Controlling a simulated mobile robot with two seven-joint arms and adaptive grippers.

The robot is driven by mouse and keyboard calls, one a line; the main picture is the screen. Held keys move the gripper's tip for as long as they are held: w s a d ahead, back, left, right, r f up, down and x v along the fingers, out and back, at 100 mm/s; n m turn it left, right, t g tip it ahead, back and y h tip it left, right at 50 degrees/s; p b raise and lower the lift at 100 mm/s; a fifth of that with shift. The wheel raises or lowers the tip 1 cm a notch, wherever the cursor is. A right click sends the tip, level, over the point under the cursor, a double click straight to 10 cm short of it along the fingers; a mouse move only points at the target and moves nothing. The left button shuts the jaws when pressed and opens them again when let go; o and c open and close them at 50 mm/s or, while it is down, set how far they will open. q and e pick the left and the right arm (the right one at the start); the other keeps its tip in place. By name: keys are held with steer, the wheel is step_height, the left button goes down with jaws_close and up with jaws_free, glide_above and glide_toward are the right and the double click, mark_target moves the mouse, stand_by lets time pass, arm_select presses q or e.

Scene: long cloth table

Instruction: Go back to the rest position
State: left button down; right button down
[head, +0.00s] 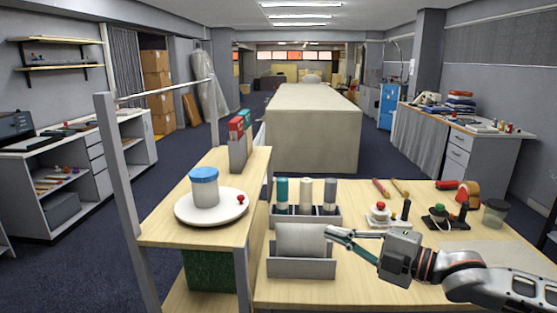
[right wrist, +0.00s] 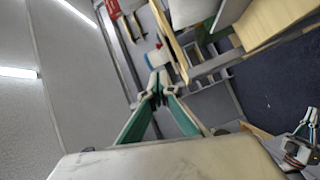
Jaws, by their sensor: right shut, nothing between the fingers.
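My right gripper (head: 329,232) reaches in from the lower right of the head view. Its fingers are together and empty, close to the right end of a grey rounded piece (head: 302,240) in a grey holder (head: 302,268); I cannot tell whether they touch it. In the right wrist view its green fingers (right wrist: 157,86) meet at the tips. My left gripper is not in the head view. A small gripper, apparently my left one (right wrist: 309,122), shows at the lower right of the right wrist view, too small to tell its jaws.
A rack (head: 306,216) of bottles stands behind the holder. At left, a raised shelf (head: 165,232) carries a white plate (head: 226,217) with a blue-lidded jar (head: 204,188). Tools and a glass jar (head: 494,214) lie at right. A long cloth table (head: 312,130) stands beyond, with open floor beside it.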

steer(key=s+a+f+m+t+h, duration=0.1)
steer(key=s+a+f+m, duration=0.35)
steer(key=f, duration=0.35)
steer(key=s+a+f+m+t, duration=0.1)
steer(key=s+a+f+m, duration=0.3)
steer(key=f, duration=0.5)
steer(key=s+d+f+m+h, duration=0.5)
steer(key=s+d+f+m, duration=0.1)
steer(key=f, duration=0.6)
steer(key=s+d+f+m+g+h, duration=0.1)
steer(key=s+d+f+m+h, duration=0.4)
steer(key=f, duration=0.7)
steer(key=s+d+m, duration=0.2)
steer(key=s+d, duration=0.2)
steer(key=s, duration=0.1)
steer(key=shift+s+f+g, duration=0.3)
steer(key=shift+f, duration=0.05)
